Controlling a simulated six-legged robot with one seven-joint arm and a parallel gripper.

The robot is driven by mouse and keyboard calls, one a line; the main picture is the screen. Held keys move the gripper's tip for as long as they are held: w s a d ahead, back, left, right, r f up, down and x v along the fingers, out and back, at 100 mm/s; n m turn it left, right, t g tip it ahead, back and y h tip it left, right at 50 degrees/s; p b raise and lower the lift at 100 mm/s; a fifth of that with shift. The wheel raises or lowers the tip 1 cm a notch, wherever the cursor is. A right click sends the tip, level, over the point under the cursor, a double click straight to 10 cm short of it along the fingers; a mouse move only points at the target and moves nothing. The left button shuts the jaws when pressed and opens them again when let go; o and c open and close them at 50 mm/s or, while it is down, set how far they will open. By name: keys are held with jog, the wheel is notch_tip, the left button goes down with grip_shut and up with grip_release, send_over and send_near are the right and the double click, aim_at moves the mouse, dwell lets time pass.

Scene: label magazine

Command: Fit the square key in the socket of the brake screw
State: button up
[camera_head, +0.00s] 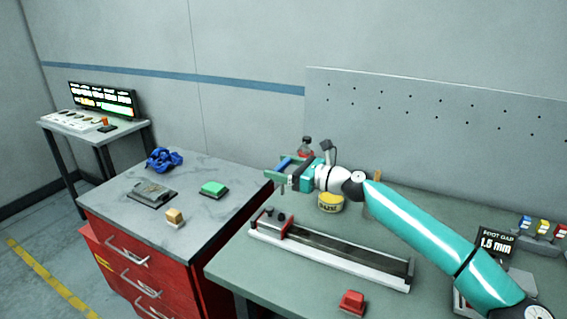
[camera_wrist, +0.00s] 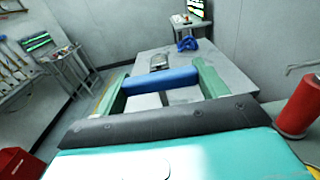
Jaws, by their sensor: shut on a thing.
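My gripper (camera_head: 277,171) is above the far left part of the green bench. In the wrist view its two green fingers (camera_wrist: 162,80) are shut on a blue bar, seemingly the handle of the square key (camera_wrist: 162,77). The blue bar spans between the fingers. A short dark piece shows below the fingers in the head view, but I cannot tell whether it is the key's shank. The long rail unit (camera_head: 335,255) lies below and to the right of the gripper. Its red end block (camera_head: 270,224) carries dark knobs. I cannot make out the brake screw's socket.
A yellow tin (camera_head: 331,203) and a red bottle (camera_head: 306,149) stand near my arm. A red block (camera_head: 352,301) lies at the bench's front. The grey-topped red cabinet (camera_head: 190,240) at left holds a blue object (camera_head: 163,159), a green block (camera_head: 213,188) and a tan cube (camera_head: 174,216).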

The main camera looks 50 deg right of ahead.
aim_at(283, 194)
jog(key=shift+w+f, duration=0.15)
jog(key=shift+w, duration=0.1)
jog(key=shift+w+a, duration=0.1)
jog(key=shift+a, duration=0.05)
jog(key=shift+s, duration=0.2)
jog(key=shift+w, duration=0.1)
jog(key=shift+f, duration=2.85)
jog(key=shift+f, duration=1.25)
jog(key=o, duration=1.1)
jog(key=shift+o, duration=0.2)
